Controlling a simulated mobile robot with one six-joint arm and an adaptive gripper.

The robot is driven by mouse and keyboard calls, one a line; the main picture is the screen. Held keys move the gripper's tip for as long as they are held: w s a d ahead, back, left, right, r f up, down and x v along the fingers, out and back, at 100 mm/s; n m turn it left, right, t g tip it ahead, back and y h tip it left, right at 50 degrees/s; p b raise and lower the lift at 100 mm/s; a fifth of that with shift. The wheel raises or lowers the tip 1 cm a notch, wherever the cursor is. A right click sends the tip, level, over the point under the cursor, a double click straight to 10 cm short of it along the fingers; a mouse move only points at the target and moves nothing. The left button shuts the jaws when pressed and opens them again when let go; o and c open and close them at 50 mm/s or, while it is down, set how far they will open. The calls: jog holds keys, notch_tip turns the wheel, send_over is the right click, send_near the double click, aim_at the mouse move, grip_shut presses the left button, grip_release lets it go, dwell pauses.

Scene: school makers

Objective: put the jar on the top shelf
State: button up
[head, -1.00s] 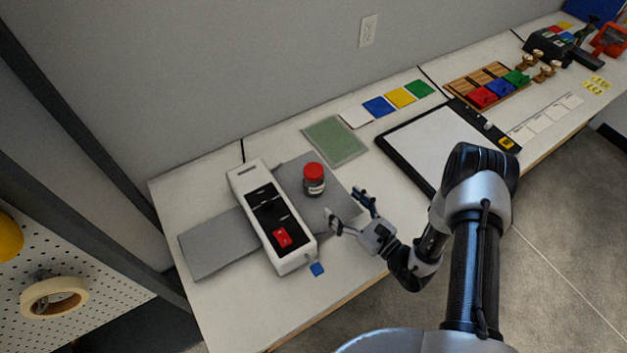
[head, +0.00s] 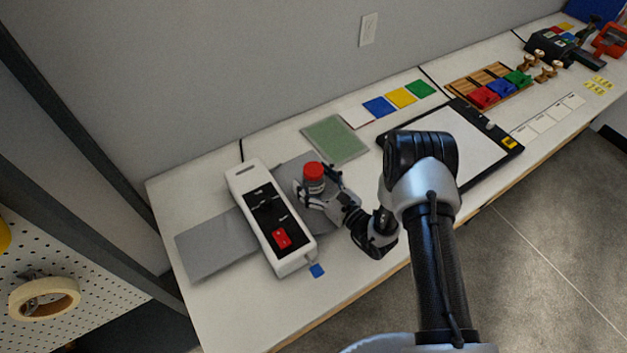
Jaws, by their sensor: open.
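The jar (head: 314,184) has a red lid and a dark lower body with a pale label. It stands upright on a grey sheet on the white table. My gripper (head: 317,186) is open, with one finger on each side of the jar. I cannot tell whether either finger touches it. The jar's lower part is partly hidden by the gripper. No top shelf can be made out in the head view.
A white device with a red switch (head: 270,217) stands just left of the jar. A green mat (head: 336,139) lies behind it. A black-framed white board (head: 480,140) lies to the right. A pegboard with a tape roll (head: 44,298) is at lower left.

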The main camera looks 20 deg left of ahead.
jog(key=shift+c, duration=0.3)
jog(key=c, duration=1.3)
jog(key=shift+r, duration=0.1)
jog(key=shift+c, duration=1.3)
